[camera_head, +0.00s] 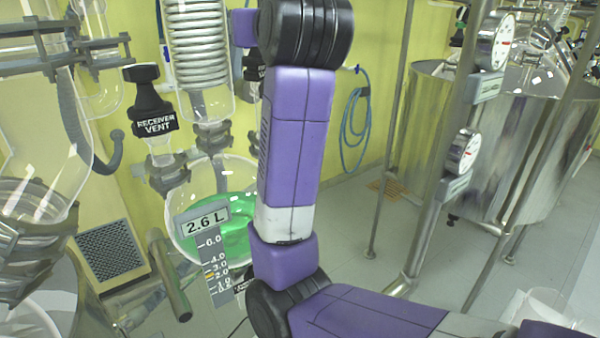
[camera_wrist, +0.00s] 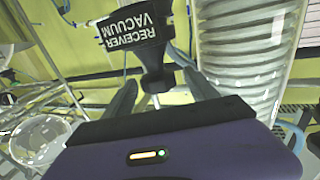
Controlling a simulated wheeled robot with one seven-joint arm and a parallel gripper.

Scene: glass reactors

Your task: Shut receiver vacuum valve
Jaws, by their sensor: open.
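The receiver vacuum valve (camera_wrist: 137,30) is a black handle with white lettering, seen upside down at the top of the wrist view. Its narrower black stem (camera_wrist: 155,75) points down toward my gripper (camera_wrist: 160,80). The two dark fingers are apart, one on each side of the stem, with nothing clearly gripped. Whether either finger touches it, I cannot tell. In the head view my purple arm covers the middle and my fingers are hidden. The glass receiver (camera_head: 240,222) with green liquid stands behind the arm, with a 2.6 L sign (camera_head: 206,219).
A similar black receiver vent valve (camera_head: 150,108) is left of my arm. A glass condenser coil (camera_head: 197,45) stands close by, and glass with a coil (camera_wrist: 243,55) is just right of my gripper. A steel vessel (camera_head: 500,130) and pressure gauges (camera_head: 495,42) are at right.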

